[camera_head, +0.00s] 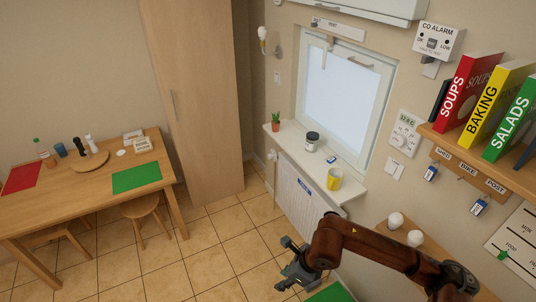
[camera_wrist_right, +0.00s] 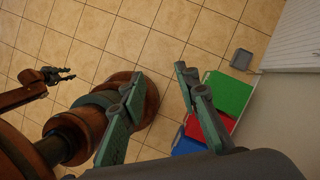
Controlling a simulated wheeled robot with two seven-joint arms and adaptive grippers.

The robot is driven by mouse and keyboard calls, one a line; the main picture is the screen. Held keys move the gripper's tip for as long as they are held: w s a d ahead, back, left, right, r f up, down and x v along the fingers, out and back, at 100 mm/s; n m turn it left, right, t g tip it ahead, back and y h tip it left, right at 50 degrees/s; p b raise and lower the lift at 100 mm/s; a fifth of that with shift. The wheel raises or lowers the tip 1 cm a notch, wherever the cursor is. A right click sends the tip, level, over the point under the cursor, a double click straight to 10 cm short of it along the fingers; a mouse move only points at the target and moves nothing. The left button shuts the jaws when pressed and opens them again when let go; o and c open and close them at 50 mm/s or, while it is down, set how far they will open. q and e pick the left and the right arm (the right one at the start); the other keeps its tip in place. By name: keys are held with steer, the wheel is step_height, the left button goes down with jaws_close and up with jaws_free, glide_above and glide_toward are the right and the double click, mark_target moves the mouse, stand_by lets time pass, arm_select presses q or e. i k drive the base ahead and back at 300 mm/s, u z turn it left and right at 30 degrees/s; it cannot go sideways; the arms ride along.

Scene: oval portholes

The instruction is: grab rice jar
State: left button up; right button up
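A small jar (camera_head: 312,140) with a dark lid stands upright on the white windowsill (camera_head: 290,136); its label is too small to read, so I cannot tell if it is the rice jar. My right gripper (camera_head: 290,268) is low in the head view, below the sill and well apart from the jar. In the right wrist view its fingers (camera_wrist_right: 159,74) are spread, with nothing between them. My left gripper (camera_wrist_right: 62,74) shows small at the left of the right wrist view and is not in the head view.
On the sill, a potted plant (camera_head: 276,122) stands left of the jar; a small blue-white item (camera_head: 332,158) and yellow mug (camera_head: 334,179) stand right. A radiator (camera_head: 296,196) is below. A binder shelf (camera_head: 478,160) juts out at right. A table (camera_head: 80,206) stands at left.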

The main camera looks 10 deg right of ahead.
mark_target(313, 140)
steer(key=u, duration=0.1)
steer(key=i, duration=3.75)
steer(key=z, duration=1.7)
steer(key=i, duration=0.6)
steer(key=z, duration=0.9)
